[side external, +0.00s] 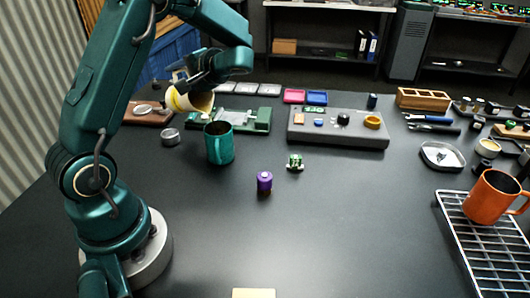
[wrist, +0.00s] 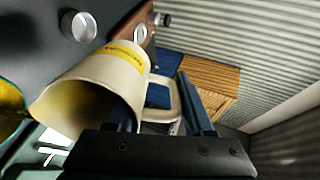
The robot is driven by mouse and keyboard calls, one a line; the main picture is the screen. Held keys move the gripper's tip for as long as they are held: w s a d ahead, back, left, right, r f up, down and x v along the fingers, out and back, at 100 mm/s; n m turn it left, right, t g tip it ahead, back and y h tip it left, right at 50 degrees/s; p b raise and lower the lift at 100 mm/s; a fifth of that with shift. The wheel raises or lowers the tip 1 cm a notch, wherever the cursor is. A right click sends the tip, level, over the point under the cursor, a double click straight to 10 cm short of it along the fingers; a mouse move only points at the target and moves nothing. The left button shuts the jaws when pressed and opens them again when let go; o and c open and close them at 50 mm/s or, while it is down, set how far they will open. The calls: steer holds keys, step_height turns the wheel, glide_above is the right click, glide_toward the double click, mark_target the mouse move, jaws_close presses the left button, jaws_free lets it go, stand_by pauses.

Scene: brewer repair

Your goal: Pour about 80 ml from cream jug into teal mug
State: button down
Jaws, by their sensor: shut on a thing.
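The cream jug (side external: 190,101), pale with a yellow band, is held in the air, tipped well over with its mouth toward the right. My gripper (side external: 180,76) is shut on it; in the wrist view my gripper (wrist: 160,95) has its fingers at the jug's handle. The jug (wrist: 115,75) shows a yellowish inside there. The teal mug (side external: 219,146) stands upright on the table, below and right of the jug's mouth. A teal-edged round thing at the wrist view's left edge is cut off. I cannot make out a stream, or the level in the mug.
A round metal tin (side external: 170,136) stands left of the mug. A grey panel (side external: 338,130) is behind. An orange mug (side external: 491,197) stands on a wire rack (side external: 480,250).

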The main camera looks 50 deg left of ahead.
mark_target(176, 94)
steer(key=shift+d+r+y, duration=0.2)
steer(key=shift+r+y, duration=0.1)
stand_by(0.4)
steer(key=shift+w+d, duration=0.1)
steer(key=shift+d, duration=0.05)
steer(key=shift+s+a+f+t+h, duration=0.2)
steer(key=shift+a+f+h, duration=0.25)
steer(key=shift+h, duration=0.15)
steer(key=shift+s+a+f+t+h, duration=0.1)
steer(key=shift+s+a+f+h, duration=0.05)
steer(key=shift+a+f+h, duration=0.4)
steer(key=shift+d+f+h, duration=0.1)
steer(key=shift+f+h, duration=0.25)
steer(key=shift+a+f+t+h, duration=0.25)
steer(key=shift+f+h, duration=0.4)
steer(key=shift+h, duration=0.05)
steer(key=shift+a+f+t+h, duration=0.25)
steer(key=shift+f+h, duration=0.4)
steer(key=shift+h, duration=0.05)
steer(key=shift+s, duration=0.1)
